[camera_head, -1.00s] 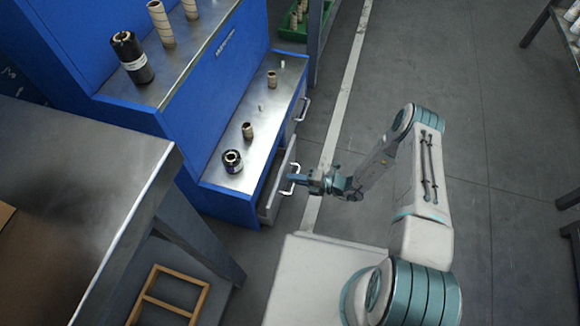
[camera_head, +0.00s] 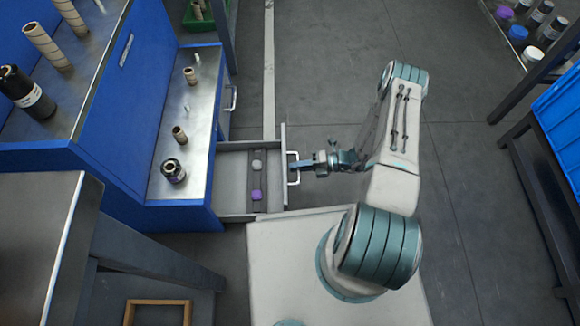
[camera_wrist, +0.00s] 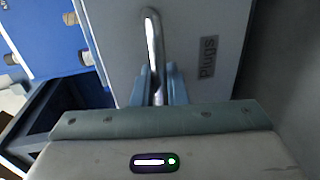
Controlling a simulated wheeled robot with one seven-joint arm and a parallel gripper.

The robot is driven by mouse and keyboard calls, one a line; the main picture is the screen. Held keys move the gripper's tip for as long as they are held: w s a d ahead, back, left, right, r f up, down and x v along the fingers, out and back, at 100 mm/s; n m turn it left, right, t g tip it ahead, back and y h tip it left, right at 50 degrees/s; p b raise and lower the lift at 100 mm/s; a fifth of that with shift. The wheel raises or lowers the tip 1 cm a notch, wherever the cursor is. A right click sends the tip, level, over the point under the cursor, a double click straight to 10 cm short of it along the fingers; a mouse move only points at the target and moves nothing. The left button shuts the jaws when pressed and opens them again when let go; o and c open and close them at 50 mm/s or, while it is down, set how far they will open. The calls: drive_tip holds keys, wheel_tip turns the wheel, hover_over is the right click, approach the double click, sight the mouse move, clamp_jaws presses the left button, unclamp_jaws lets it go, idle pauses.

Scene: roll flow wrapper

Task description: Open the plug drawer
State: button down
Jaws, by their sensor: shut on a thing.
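The plug drawer (camera_head: 233,170) is pulled out to the right from the blue cabinet in the head view. A grey piece (camera_head: 256,165) and a purple piece (camera_head: 256,194) lie inside it. Its metal handle (camera_head: 293,169) is on the drawer front. In the wrist view the front (camera_wrist: 198,25) carries a label reading "Plugs", and the handle (camera_wrist: 152,45) stands between my fingers. My gripper (camera_head: 304,166) is shut on the handle; it also shows in the wrist view (camera_wrist: 159,88).
The blue cabinet (camera_head: 118,178) has a steel shelf with cardboard cores and a black roll (camera_head: 173,171). A steel table (camera_head: 35,230) stands at lower left. A rack with a blue crate (camera_head: 560,120) is at right. Grey floor (camera_head: 330,60) is free beyond the arm.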

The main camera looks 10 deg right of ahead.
drive_tip(key=shift+d, duration=0.1)
drive_tip(key=c, duration=1.5)
unclamp_jaws()
drive_tip(key=shift+c, duration=0.2)
drive_tip(key=p+v, duration=0.3)
drive_tip(key=v, duration=1)
drive_tip(key=shift+d, duration=0.4)
drive_tip(key=shift+r, duration=0.1)
